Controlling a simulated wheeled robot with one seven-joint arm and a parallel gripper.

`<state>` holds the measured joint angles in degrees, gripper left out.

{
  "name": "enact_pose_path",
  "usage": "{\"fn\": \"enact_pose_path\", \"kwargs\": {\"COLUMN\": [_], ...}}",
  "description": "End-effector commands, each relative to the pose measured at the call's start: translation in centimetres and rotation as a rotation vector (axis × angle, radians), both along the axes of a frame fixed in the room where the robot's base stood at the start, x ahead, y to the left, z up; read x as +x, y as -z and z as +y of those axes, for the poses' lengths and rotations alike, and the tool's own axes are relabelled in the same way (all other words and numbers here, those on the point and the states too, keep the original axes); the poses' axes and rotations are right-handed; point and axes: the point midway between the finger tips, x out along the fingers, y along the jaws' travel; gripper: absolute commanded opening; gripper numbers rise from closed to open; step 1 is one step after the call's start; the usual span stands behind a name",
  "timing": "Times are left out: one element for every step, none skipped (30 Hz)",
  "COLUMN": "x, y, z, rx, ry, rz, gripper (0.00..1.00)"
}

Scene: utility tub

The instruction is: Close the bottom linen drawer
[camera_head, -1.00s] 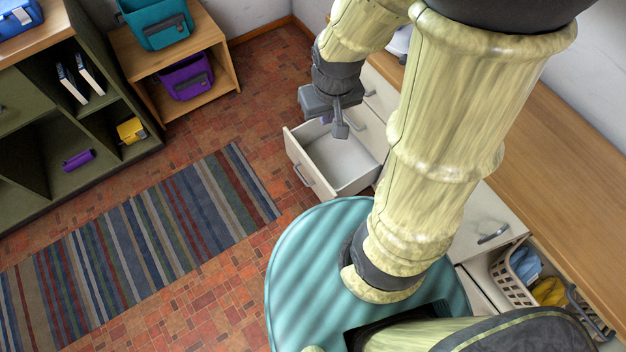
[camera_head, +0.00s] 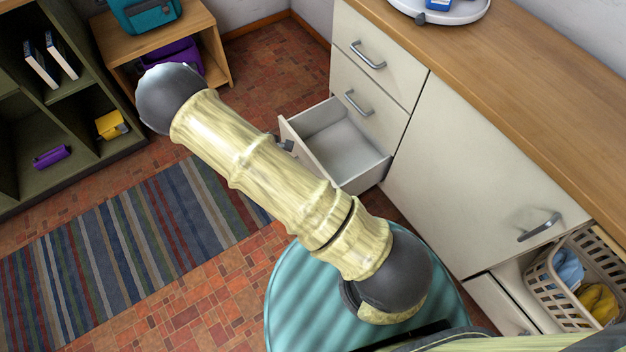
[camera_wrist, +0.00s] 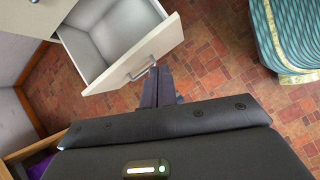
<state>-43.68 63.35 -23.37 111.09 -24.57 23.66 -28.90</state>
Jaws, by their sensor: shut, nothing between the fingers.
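The bottom linen drawer (camera_head: 350,157) is pulled out from the white cabinet near the floor and looks empty. In the wrist view the open drawer (camera_wrist: 108,32) shows its inside and its front panel with a grey bar handle. My gripper (camera_wrist: 153,72) is shut and empty, with its fingertips close to the outer face of the drawer front, by the handle. I cannot tell whether they touch it. In the head view my arm hides most of my gripper and part of the drawer front.
Two shut drawers (camera_head: 368,68) sit above the open one. A laundry basket (camera_head: 590,285) with cloths is at the lower right. A striped rug (camera_head: 110,235) lies on the tiled floor. Green shelves (camera_head: 60,160) and a wooden stand (camera_head: 215,60) are at the left.

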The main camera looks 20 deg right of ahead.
Motion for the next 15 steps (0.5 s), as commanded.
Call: {"fn": "enact_pose_path", "kwargs": {"x": [0.2,0.3,0.5,0.7,0.8,1.0,1.1,1.2,1.3,1.3,1.4,1.4,1.4,1.4,1.4], "y": [3.8,5.1,6.7,7.7,8.6,9.6,10.2,10.6,11.1,11.2,11.3,11.3,11.3,11.2,11.2], "z": [0.4,0.5,0.8,0.9,1.0,1.2,1.3,1.4,1.5,1.5,1.6,1.6,1.6,1.6,1.6], "rx": [-0.049,-0.076,-0.109,-0.132,-0.153,-0.178,-0.193,-0.207,-0.220,-0.226,-0.230,-0.233,-0.234,-0.234,-0.233], "ry": [-0.080,-0.123,-0.181,-0.219,-0.255,-0.297,-0.322,-0.343,-0.364,-0.375,-0.382,-0.387,-0.389,-0.388,-0.387], "rz": [0.025,0.037,0.052,0.063,0.072,0.084,0.089,0.096,0.101,0.104,0.106,0.107,0.107,0.108,0.107], "gripper": [0.00,0.00,0.00,0.00,0.00,0.00,0.00,0.00,0.00,0.00,0.00,0.00,0.00,0.00,0.00]}}
